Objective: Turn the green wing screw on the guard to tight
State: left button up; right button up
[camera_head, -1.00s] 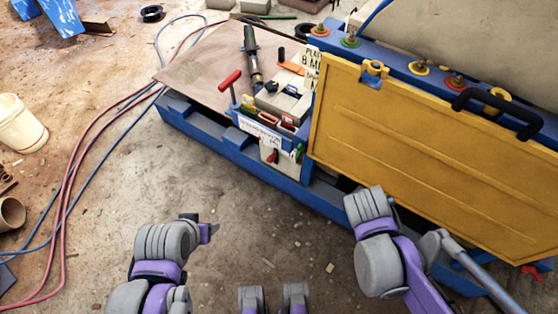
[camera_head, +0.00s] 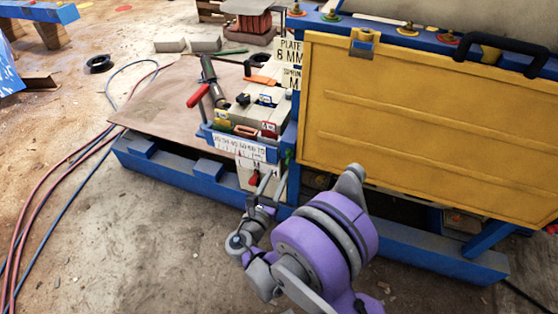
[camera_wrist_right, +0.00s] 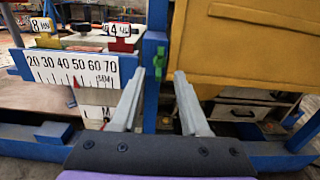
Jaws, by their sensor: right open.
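The guard is a large yellow panel (camera_head: 430,130), which also fills the upper right of the right wrist view (camera_wrist_right: 250,45). The small green wing screw (camera_head: 288,157) sits on the blue post at the guard's left edge. In the right wrist view the green wing screw (camera_wrist_right: 159,60) shows upright, just beyond and between my fingertips. My right gripper (camera_head: 271,184) is open and empty, pointing at the post; its two fingers (camera_wrist_right: 157,76) stand apart from the screw. The screw's exact turn is too small to tell. My left gripper is out of view.
A white scale (camera_wrist_right: 75,70) is left of the post, with weight-like blocks above it. A red-handled tool (camera_head: 199,95) lies on the brown board (camera_head: 160,100). The blue base rail (camera_head: 400,245) runs below the guard. Red and blue hoses (camera_head: 60,180) lie left.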

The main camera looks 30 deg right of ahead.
aim_at(287, 156)
jog(key=x, duration=0.9)
jog(key=shift+d+b, duration=0.1)
jog(key=shift+b, duration=0.2)
grip_shut()
